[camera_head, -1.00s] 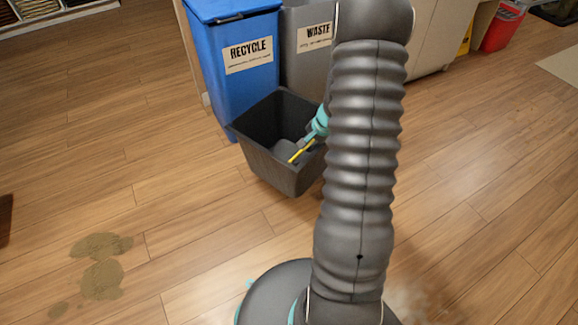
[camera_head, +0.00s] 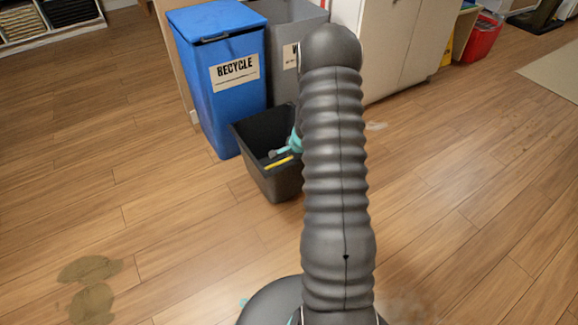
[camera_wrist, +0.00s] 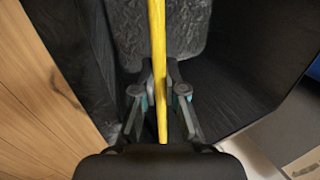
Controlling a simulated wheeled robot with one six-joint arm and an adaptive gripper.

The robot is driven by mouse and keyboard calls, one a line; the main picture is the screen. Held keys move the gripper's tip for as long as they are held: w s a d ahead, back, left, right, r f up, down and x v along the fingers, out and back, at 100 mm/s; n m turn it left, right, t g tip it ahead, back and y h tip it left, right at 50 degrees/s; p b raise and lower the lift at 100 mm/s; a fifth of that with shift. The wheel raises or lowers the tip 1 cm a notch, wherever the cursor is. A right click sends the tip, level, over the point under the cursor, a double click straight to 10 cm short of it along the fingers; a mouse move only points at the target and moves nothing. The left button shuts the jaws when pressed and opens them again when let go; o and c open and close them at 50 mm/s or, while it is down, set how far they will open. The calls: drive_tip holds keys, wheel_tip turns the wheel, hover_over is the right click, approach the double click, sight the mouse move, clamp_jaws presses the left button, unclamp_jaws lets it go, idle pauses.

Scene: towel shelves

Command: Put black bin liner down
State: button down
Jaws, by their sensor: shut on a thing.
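The black bin liner (camera_head: 278,183) is an open, dark square tub, upright in front of the blue recycle bin and the grey waste bin. Its right side is hidden behind my arm in the head view. I cannot tell whether its base touches the floor. My gripper (camera_head: 290,148), with teal parts, reaches in at its right side. In the wrist view my gripper (camera_wrist: 159,85) is shut, with a yellow bar (camera_wrist: 156,40) running between its fingers above the dark inside of the liner (camera_wrist: 240,70). How the bar joins the liner is not clear.
The blue recycle bin (camera_head: 215,110) stands close behind the liner on the left, and the grey waste bin (camera_head: 285,60) behind it. Pale cabinets (camera_head: 395,50) stand at right. A brown spill (camera_head: 90,285) lies at lower left. The wooden floor between is clear.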

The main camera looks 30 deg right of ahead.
drive_tip(key=shift+w+a+f, duration=0.15)
drive_tip(key=shift+w+f, duration=0.05)
drive_tip(key=shift+w, duration=0.05)
drive_tip(key=shift+f, duration=0.3)
drive_tip(key=shift+f+b, duration=1.1)
drive_tip(key=shift+f, duration=0.75)
drive_tip(key=c, duration=1.2)
unclamp_jaws()
drive_tip(key=shift+c, duration=0.2)
